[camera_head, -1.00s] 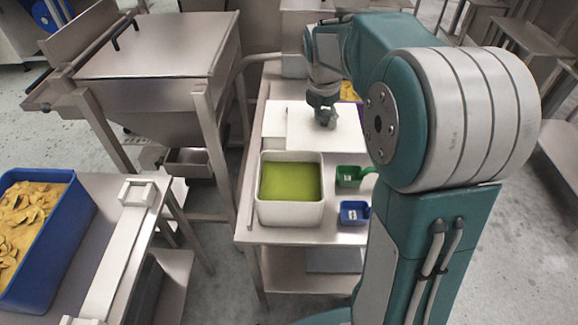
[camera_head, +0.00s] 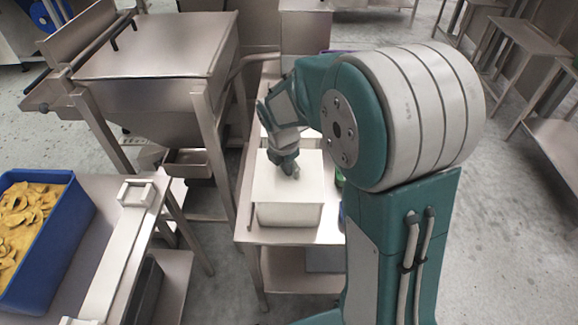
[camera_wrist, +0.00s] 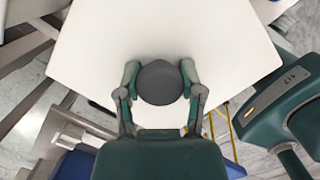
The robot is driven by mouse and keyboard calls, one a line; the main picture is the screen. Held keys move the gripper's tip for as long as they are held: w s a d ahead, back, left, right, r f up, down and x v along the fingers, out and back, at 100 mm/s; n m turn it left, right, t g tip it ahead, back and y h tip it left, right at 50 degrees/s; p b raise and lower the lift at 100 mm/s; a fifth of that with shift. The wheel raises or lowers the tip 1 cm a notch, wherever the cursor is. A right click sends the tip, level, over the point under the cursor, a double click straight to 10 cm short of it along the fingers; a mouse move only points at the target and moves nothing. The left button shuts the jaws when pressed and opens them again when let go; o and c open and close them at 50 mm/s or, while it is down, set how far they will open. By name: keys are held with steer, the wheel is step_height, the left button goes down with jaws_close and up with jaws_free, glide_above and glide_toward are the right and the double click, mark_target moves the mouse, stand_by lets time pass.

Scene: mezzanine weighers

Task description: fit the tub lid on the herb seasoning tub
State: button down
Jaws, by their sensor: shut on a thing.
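The tub lid (camera_head: 270,185) is a white square plate with a round dark grey knob (camera_wrist: 160,84). My gripper (camera_wrist: 160,82) is shut on the knob, with one finger on each side. In the head view my gripper (camera_head: 290,172) is above the lid's middle. The herb seasoning tub (camera_head: 289,217) is white and stands on the steel table. The lid covers its opening, so the green seasoning is hidden. The lid's front edge lines up closely with the tub's front rim; I cannot tell whether the lid touches the rim. The lid fills much of the wrist view (camera_wrist: 235,40).
A bit of a green scoop (camera_head: 339,177) shows right of the tub, mostly hidden by my arm. A steel hopper (camera_head: 150,90) stands to the left. A blue crate (camera_head: 62,240) of yellow slices sits on the left table.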

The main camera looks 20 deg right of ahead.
mark_target(283, 168)
steer(key=shift+c, duration=1.1)
jaws_free()
step_height(283, 168, up, 12)
steer(key=a, duration=0.2)
steer(key=s+d+r+m+t, duration=0.1)
steer(key=s+r+m+t, duration=0.1)
steer(key=s+m, duration=0.8)
steer(key=s+d+r+m+t+y, duration=0.1)
steer(key=s+m+t, duration=0.1)
steer(key=s+m, duration=0.9)
steer(key=shift+r+m+t+y, duration=0.3)
steer(key=shift+r+m+t, duration=0.1)
steer(key=shift+m, duration=0.8)
steer(key=shift+w, duration=0.1)
